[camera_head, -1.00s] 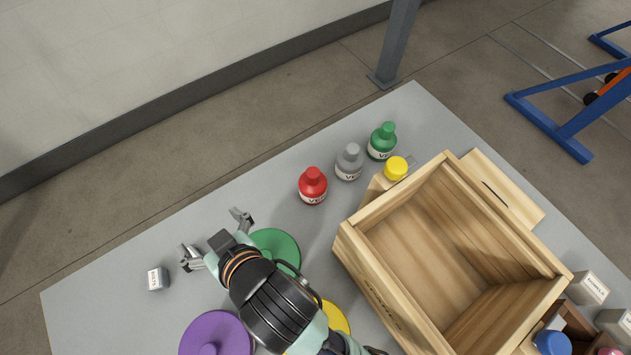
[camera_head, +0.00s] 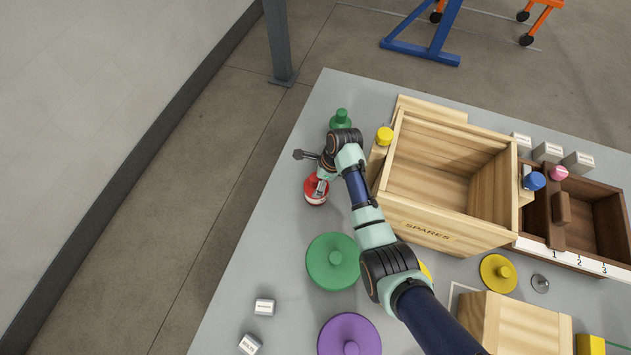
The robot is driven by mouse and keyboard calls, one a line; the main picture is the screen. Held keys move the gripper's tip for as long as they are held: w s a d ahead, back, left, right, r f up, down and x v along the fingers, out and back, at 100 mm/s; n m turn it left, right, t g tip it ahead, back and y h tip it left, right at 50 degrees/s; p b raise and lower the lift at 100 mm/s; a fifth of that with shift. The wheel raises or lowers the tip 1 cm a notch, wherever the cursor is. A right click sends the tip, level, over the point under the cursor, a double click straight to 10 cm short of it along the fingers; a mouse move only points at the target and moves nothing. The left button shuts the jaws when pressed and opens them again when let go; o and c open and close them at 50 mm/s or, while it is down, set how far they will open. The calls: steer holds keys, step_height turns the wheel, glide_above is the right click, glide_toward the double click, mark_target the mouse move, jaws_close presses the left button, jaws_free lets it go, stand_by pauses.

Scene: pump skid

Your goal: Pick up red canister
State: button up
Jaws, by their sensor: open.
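The red canister (camera_head: 316,194) stands upright on the grey table near its left edge, with a white label band on its front. My gripper (camera_head: 322,180) is at the top of the red canister, and its fingers overlap the cap in the picture. It is open. I cannot tell whether the fingers touch the canister. The wrist and arm hide part of the canister's right side. A green canister (camera_head: 341,119) stands farther back, partly behind my wrist. The grey canister is hidden.
A wooden SPARES crate (camera_head: 430,236) stands right of my arm. A yellow-capped item (camera_head: 384,135) is at its left side. A green disc (camera_head: 333,261) and purple disc (camera_head: 349,336) lie nearer. Small grey blocks (camera_head: 264,307) lie at front left.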

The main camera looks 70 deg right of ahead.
steer(key=b+x, duration=0.4)
steer(key=x, duration=0.1)
steer(key=shift+d+f, duration=0.15)
steer(key=shift+f, duration=0.05)
steer(key=shift+w+r, duration=0.1)
steer(key=shift+r, duration=0.05)
steer(key=shift+c, duration=0.3)
steer(key=c, duration=1.3)
steer(key=shift+r, duration=0.1)
steer(key=shift+c, duration=0.7)
